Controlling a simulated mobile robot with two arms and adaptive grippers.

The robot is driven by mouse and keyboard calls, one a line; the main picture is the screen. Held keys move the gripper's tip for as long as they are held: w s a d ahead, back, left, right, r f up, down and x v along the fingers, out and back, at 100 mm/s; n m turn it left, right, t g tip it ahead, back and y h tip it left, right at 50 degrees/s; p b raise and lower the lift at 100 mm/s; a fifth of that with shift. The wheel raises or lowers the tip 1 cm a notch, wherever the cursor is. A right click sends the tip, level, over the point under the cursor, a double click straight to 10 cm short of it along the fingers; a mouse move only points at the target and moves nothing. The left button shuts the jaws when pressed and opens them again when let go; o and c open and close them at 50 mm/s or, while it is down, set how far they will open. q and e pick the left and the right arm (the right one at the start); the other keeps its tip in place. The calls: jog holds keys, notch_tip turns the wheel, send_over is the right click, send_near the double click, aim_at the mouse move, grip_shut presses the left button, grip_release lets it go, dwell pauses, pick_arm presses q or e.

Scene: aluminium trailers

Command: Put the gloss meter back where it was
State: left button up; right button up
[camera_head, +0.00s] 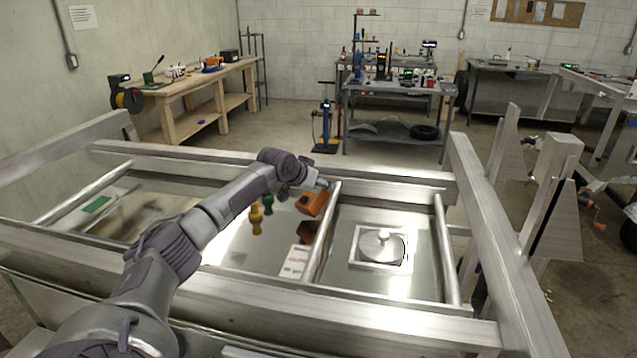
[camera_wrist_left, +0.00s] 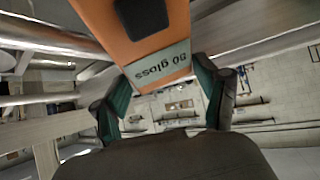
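The gloss meter (camera_head: 312,203) is an orange block just below the end of my left arm, over the middle bay of the aluminium frame. In the left wrist view, its orange body (camera_wrist_left: 150,45) bears a dark patch and a pale plate reading "90 gloss", upside down. The green-padded fingers of my left gripper (camera_wrist_left: 162,85) are on either side of the plate end and appear closed on it. In the head view the gripper itself is mostly hidden by the wrist and meter. My right gripper is not in view.
A white printed card (camera_head: 300,258) and a dark orange-brown patch, perhaps a reflection, lie on the shiny panel below. Green and yellow handle-like items (camera_head: 256,218) are to the left. A metal crossbar (camera_head: 322,235) divides these bays.

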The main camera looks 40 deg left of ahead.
pick_arm(q)
jog(key=shift+o, duration=0.5)
jog(key=shift+r, duration=0.3)
jog(key=b+v, duration=0.3)
jog(key=v, duration=0.9)
jog(key=shift+r+b, duration=0.35)
jog(key=shift+r, duration=0.05)
